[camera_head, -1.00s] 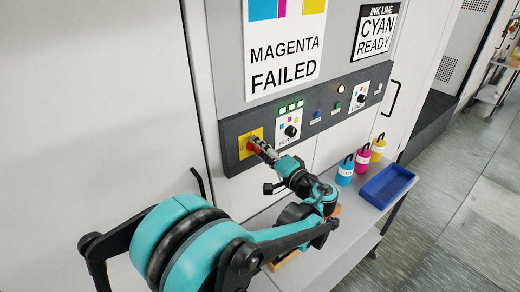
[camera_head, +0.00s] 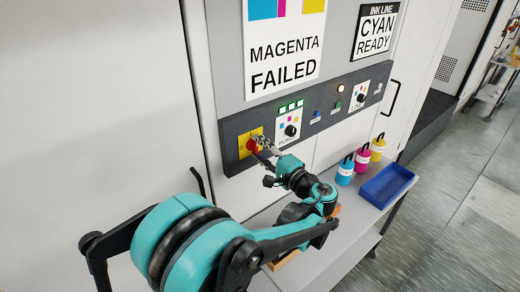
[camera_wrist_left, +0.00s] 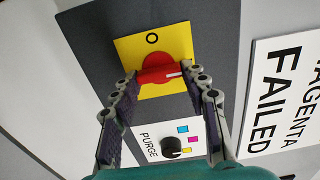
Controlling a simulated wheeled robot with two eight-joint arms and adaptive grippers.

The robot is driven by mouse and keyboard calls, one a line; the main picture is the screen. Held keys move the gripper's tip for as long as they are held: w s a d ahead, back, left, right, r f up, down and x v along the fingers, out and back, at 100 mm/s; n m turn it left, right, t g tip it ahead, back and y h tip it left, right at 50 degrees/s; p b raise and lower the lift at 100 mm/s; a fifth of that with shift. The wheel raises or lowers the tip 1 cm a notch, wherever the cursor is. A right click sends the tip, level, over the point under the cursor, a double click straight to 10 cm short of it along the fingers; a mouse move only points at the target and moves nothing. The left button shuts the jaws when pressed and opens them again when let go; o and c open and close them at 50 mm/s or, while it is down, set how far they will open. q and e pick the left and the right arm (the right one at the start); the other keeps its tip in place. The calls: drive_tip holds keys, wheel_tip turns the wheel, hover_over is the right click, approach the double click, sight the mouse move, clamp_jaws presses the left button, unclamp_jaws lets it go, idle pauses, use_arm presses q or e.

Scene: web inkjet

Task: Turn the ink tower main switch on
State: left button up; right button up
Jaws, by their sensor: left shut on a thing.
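The main switch is a red rotary knob (camera_head: 251,146) on a yellow plate (camera_head: 241,149), at the left end of the dark control strip. In the left wrist view, the red knob (camera_wrist_left: 154,67) has a white line pointing right, towards the sign side, which is up on the panel. An "O" mark is on the yellow plate (camera_wrist_left: 180,38) above the knob in that view. My left gripper (camera_head: 259,144) is shut on the knob, one finger on each side; its fingers also show in the left wrist view (camera_wrist_left: 160,77). My right gripper is out of view.
The purge selector (camera_head: 290,130) and a line selector (camera_head: 361,97) are right of the switch. A shelf below holds several coloured ink bottles (camera_head: 345,170) and a blue tray (camera_head: 387,187). A "MAGENTA FAILED" sign (camera_head: 287,50) hangs above.

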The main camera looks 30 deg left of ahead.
use_arm(q)
drive_tip(key=o, duration=1.2)
drive_tip(key=shift+c, duration=0.2)
drive_tip(key=v, duration=1.2)
drive_tip(key=shift+f, duration=0.15)
